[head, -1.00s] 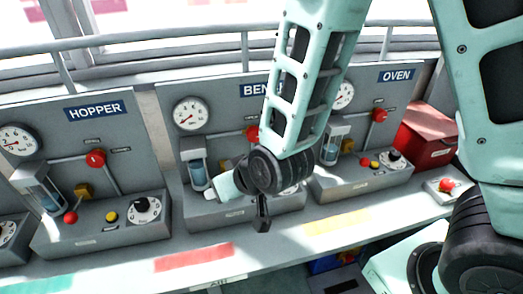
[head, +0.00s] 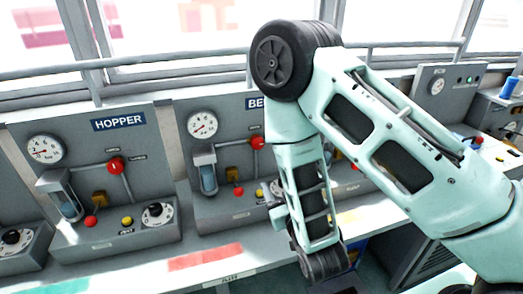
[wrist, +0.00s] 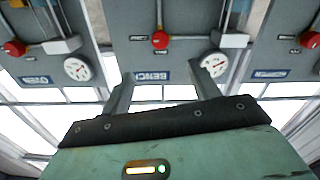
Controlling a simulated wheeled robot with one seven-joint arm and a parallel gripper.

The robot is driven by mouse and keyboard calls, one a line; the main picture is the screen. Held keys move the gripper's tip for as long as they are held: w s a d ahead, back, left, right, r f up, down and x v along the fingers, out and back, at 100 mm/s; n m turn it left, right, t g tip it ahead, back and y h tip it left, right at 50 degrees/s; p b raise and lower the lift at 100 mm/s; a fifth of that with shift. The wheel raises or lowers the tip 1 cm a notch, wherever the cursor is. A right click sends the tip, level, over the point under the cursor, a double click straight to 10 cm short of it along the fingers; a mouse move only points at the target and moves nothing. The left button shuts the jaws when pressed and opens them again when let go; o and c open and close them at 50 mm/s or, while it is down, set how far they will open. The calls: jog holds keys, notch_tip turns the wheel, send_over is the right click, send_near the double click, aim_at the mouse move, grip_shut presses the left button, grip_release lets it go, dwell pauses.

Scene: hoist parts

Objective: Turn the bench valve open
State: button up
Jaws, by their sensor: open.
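The bench valve's red part (head: 258,143) is on the grey panel with the partly covered blue BENCH label, just left of my arm in the head view. In the wrist view, which is upside down, the red valve part (wrist: 160,40) is above the BENCH label (wrist: 152,77). A grey pipe runs from it to the right. My gripper (wrist: 166,85) is open and empty, its two fingers pointing towards the panel. The valve lies beyond the fingertips with no contact visible. In the head view I cannot make out the fingers. My arm hides the right part of the bench panel.
The hopper panel (head: 80,165) stands left of the bench panel, with a similar red valve (head: 116,166). The oven panel is mostly hidden by my arm; its label (wrist: 35,79) shows in the wrist view. A grey rail (head: 200,55) runs behind the panels. The shelf in front bears coloured strips (head: 205,257).

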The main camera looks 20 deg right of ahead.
jog(key=w, duration=0.1)
jog(key=p, duration=0.4)
send_near(258, 145)
jog(key=w, duration=0.7)
jog(key=shift+w+d, duration=0.1)
jog(key=shift+w+f, duration=0.1)
jog(key=shift+w, duration=0.4)
jog(key=c, duration=1)
